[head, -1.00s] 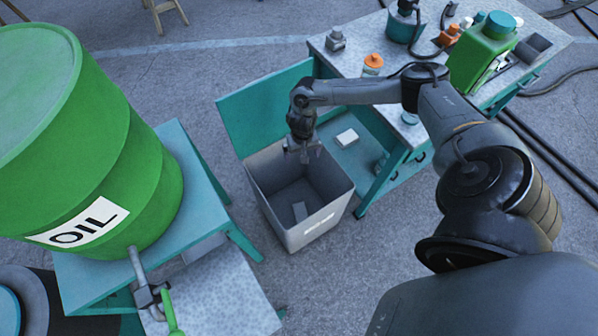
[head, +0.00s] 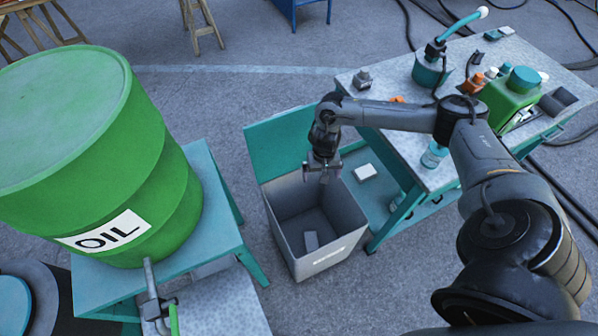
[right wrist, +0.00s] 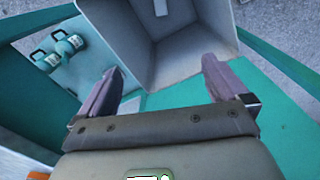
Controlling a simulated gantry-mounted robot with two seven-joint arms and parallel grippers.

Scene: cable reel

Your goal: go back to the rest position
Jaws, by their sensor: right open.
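My right gripper (head: 322,172) hangs over the back edge of the open grey bin (head: 345,252) in the head view. In the right wrist view the right gripper (right wrist: 160,88) has its two fingers wide apart with nothing between them. The bin (right wrist: 190,62) opens just beyond the fingertips. My left gripper is not in view.
A green oil barrel (head: 110,150) stands on a teal stand at the left. A workbench (head: 395,150) with bottles, a green canister (head: 510,100) and an oil can (head: 428,72) is at the right. A white box (head: 365,172) lies on the teal shelf beside the bin.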

